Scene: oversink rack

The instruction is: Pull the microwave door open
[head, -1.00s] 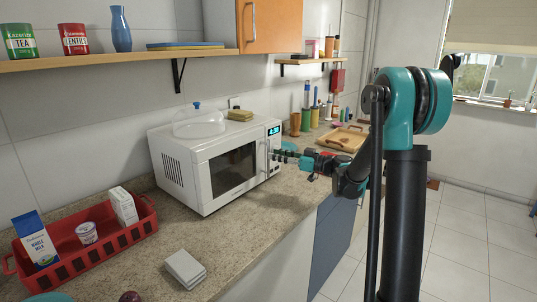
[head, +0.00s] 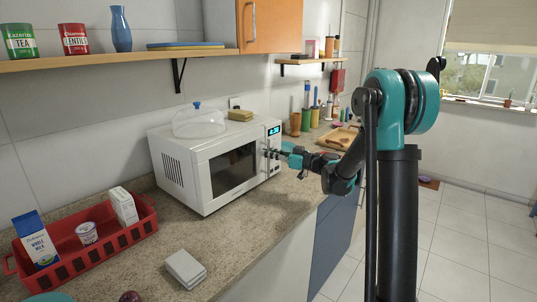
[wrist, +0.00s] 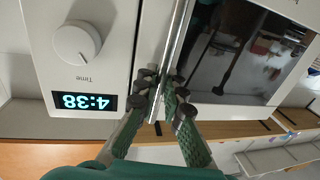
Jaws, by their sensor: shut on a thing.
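The white microwave (head: 192,178) stands on the counter with its dark-windowed door (head: 234,172) facing the room. The door looks shut or nearly shut. My gripper (head: 270,153) is at the door's right edge, beside the control panel. In the wrist view, my gripper (wrist: 162,92) is shut on the silver bar handle (wrist: 180,35), with one finger on each side of it. The wrist view also shows the dark door window (wrist: 245,45), the dial and the lit display (wrist: 84,101).
A glass cover (head: 198,123) and a yellow sponge (head: 240,115) sit on the microwave. A wooden tray (head: 340,139) lies beyond. The counter in front of the door is clear.

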